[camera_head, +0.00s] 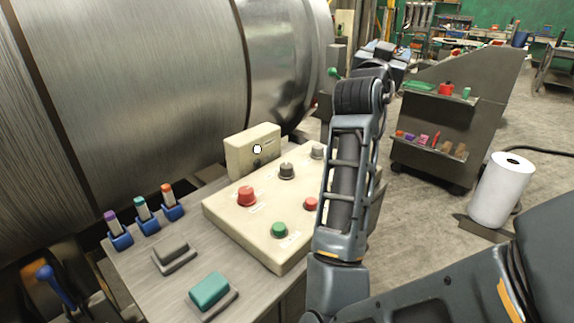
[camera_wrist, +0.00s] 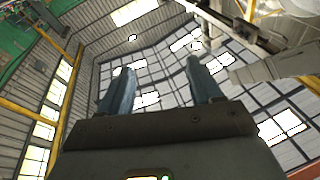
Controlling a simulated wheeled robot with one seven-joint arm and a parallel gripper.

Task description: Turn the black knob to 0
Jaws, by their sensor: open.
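The cream control panel (camera_head: 235,222) carries several knobs and buttons. A dark grey to black knob (camera_head: 287,171) sits near its middle back, with a lighter grey knob (camera_head: 317,152) behind it to the right. The markings around the knobs are too small to read. My gripper (camera_wrist: 160,66) is open and empty in the wrist view, its two fingers apart and pointing up at the roof. It is away from the panel; no knob shows between the fingers. In the head view my arm rises over the panel's right side and hides part of it.
The panel also has a red knob (camera_head: 246,196), a green button (camera_head: 280,230) and a red button (camera_head: 310,204). A small cream box (camera_head: 240,155) stands behind it. A large metal drum (camera_head: 130,80) fills the back left.

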